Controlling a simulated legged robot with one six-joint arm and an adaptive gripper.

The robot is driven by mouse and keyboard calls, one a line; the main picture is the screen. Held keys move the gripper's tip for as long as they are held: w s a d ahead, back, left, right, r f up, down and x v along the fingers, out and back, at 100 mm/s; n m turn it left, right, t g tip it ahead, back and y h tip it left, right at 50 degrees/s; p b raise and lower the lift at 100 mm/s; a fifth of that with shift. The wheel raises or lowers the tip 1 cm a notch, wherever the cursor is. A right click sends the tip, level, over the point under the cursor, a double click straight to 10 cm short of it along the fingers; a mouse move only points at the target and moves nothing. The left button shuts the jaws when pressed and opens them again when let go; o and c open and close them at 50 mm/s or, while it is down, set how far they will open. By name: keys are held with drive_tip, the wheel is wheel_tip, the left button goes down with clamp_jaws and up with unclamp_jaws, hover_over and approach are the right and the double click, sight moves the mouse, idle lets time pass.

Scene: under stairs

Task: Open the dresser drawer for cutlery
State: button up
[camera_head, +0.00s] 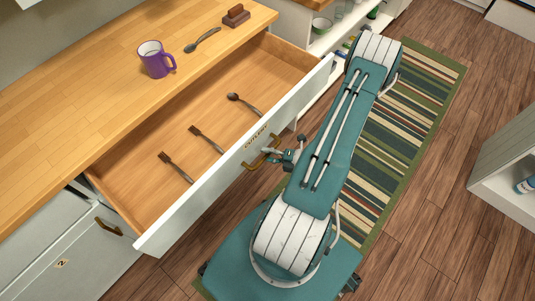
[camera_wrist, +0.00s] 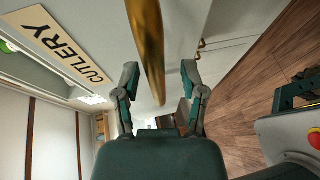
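The cutlery drawer (camera_head: 195,213) stands pulled far out, its inside showing. In it lie two forks (camera_head: 206,139) (camera_head: 175,167) and a spoon (camera_head: 243,104). Its white front carries a "CUTLERY" label (camera_head: 257,137), which also shows in the wrist view (camera_wrist: 60,45). My gripper (camera_head: 284,157) is at the drawer front, beside the brass handle (camera_head: 252,165). In the wrist view, the fingers (camera_wrist: 159,70) are spread apart. The handle (camera_wrist: 148,45) runs up between and beyond them, with gaps visible on both sides.
A purple mug (camera_head: 152,62), a spoon (camera_head: 203,40) and a brown block-like object (camera_head: 236,16) are on the wooden countertop (camera_head: 70,110). A striped rug (camera_head: 405,140) lies under my arm. A white shelf unit (camera_head: 505,165) stands at right, with wooden floor between.

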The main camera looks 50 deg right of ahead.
drive_tip(key=shift+s, duration=0.1)
drive_tip(key=v, duration=1.2)
drive_tip(key=w+a+r+n+g, duration=0.6)
drive_tip(key=r+n, duration=0.3)
drive_tip(key=n, duration=0.4)
drive_tip(key=w+a+r+n+g, duration=0.4)
drive_tip(key=w+r+n+g, duration=0.4)
drive_tip(key=n, duration=0.5)
drive_tip(key=s+a+r+n+t+h, duration=0.2)
drive_tip(key=a+r+n, duration=0.6)
drive_tip(key=n, duration=0.4)
drive_tip(key=s+a+r+n+t+h, duration=0.1)
drive_tip(key=a+r+n+t+h, duration=0.2)
drive_tip(key=a+r+n, duration=0.4)
wheel_tip(320, 180, up, 4)
drive_tip(key=n+h, duration=0.1)
drive_tip(key=n, duration=0.4)
drive_tip(key=shift+s+a+f+h, duration=0.15)
drive_tip(key=shift+s+a+h, duration=0.15)
drive_tip(key=shift+s+a, duration=0.1)
